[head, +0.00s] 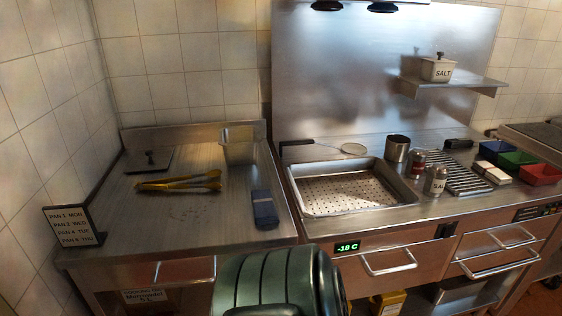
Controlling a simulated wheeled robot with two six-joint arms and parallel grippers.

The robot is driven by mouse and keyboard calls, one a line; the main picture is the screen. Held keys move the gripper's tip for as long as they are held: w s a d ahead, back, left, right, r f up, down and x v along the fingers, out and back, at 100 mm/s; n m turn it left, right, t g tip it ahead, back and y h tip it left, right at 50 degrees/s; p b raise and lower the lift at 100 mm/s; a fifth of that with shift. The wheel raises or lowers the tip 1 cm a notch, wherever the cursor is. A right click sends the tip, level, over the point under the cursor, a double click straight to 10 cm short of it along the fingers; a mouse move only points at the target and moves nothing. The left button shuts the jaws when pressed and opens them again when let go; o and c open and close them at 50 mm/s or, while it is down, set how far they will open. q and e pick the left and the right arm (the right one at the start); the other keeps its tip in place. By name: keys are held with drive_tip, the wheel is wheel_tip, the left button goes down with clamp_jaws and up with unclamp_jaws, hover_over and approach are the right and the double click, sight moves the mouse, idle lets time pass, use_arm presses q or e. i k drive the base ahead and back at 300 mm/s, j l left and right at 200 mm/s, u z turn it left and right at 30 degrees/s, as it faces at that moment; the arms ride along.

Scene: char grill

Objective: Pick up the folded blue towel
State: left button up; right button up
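The folded blue towel (264,209) is a dark blue, narrow bundle. It lies flat on the left steel counter (196,236), near that counter's right edge, in the head view. Neither of my grippers shows in this view, so I cannot see where they are relative to the towel. Nothing covers the towel.
A perforated pan (349,190) is set in the counter to the right. A green ribbed rounded object (270,283) fills the bottom centre, in front of the counter. A small sign (74,227) stands at left.

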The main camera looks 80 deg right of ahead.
sight(265, 210)
drive_tip(key=z, duration=2.6)
